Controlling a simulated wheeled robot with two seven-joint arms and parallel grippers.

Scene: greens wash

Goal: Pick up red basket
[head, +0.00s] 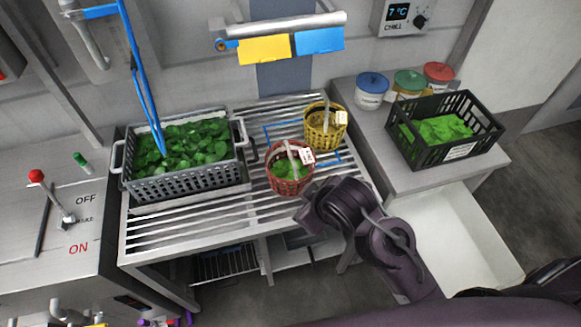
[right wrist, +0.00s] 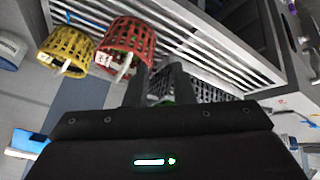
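The red basket (head: 289,172) stands upright on the slatted rack, with leafy greens inside, a pale arched handle and a white tag. In the right wrist view the red basket (right wrist: 128,45) lies just beyond and left of the fingertips. My right gripper (right wrist: 160,78) is open, its two dark fingers apart with no object visibly held. In the head view my right arm reaches to the basket's lower right side, and its fingertips are hard to make out. I cannot tell whether a finger touches the basket. My left gripper is not in view.
A yellow basket (head: 325,128) stands behind the red one. A large grey crate of greens (head: 187,184) stands to its left. A black crate (head: 463,148) and lidded tubs (head: 371,91) are on the right counter. Bare slats (head: 180,228) show in front.

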